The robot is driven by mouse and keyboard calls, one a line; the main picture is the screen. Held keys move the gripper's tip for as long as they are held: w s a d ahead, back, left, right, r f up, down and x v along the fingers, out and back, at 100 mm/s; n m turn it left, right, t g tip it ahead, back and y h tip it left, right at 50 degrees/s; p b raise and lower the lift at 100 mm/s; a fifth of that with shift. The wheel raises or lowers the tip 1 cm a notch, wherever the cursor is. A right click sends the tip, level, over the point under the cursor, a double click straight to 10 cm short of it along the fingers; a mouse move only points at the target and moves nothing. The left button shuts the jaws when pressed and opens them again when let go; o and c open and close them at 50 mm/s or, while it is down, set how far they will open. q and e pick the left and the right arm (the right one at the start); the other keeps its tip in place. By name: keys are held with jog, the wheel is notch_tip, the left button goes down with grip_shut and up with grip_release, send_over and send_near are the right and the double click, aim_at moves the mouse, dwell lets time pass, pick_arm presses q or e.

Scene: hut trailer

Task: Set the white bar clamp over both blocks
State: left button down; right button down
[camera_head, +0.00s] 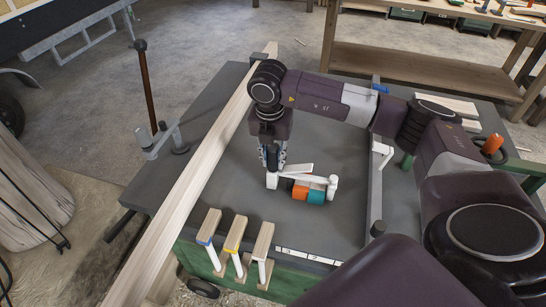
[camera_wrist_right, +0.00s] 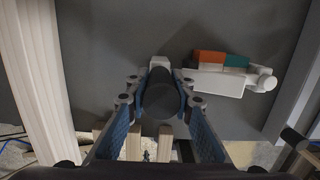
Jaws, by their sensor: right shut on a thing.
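My right gripper (camera_head: 272,160) is shut on the dark handle (camera_wrist_right: 160,95) of the white bar clamp (camera_head: 332,186), low over the grey table. The clamp's white bar (camera_wrist_right: 215,83) extends to the right of the handle in the wrist view. An orange block (camera_head: 300,192) and a teal block (camera_head: 316,197) sit side by side along the bar. They also show in the wrist view, orange (camera_wrist_right: 210,57) and teal (camera_wrist_right: 237,61). In the head view they appear between the clamp's white ends; I cannot tell whether the clamp touches them. My left gripper is not in view.
A long wooden plank (camera_head: 190,175) runs along the left of the grey table (camera_head: 230,178). Several wood-topped clamps (camera_head: 235,235) stand at the near edge. A grey metal bar (camera_head: 374,190) lies right of the blocks. A brown upright handle (camera_head: 147,88) rises at the left.

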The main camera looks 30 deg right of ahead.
jog(key=shift+f, duration=0.25)
jog(key=c, duration=1.1)
grip_release()
jog(key=shift+c, duration=0.2)
jog(key=shift+r+p, duration=2.6)
jog(key=shift+r, duration=1.95)
jog(key=shift+f, duration=0.1)
